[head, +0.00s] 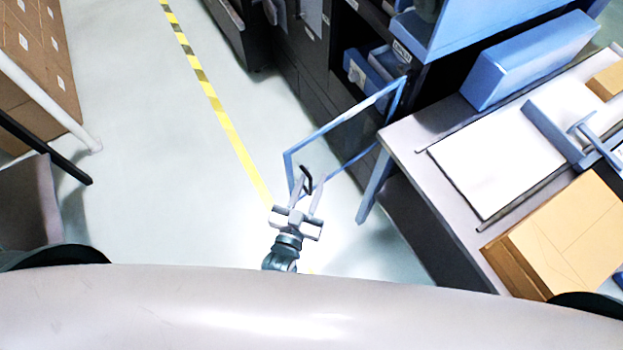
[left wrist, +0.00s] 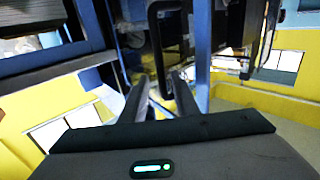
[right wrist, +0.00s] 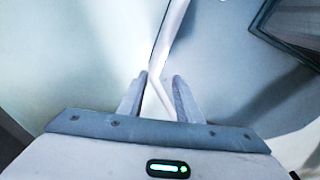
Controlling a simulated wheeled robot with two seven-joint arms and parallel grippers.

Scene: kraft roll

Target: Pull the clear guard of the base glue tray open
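The clear guard (head: 335,148) is a see-through panel in a blue frame. In the head view it stands out at an angle from the dark machine, its right edge by the machine and its free edge over the floor. A black loop handle (head: 307,181) sits on its free edge; the handle also shows in the left wrist view (left wrist: 156,50). My left gripper (head: 308,187) is at this handle, fingers apart, with the handle's bar between or just beyond the tips; contact is unclear.
A grey table (head: 410,135) with a white sheet and a brown stack (head: 565,235) stands at the right. Blue bins (head: 370,72) sit in the dark machine behind the guard. Boxes (head: 40,60) stand at far left. The floor (head: 140,150) left of the guard is clear.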

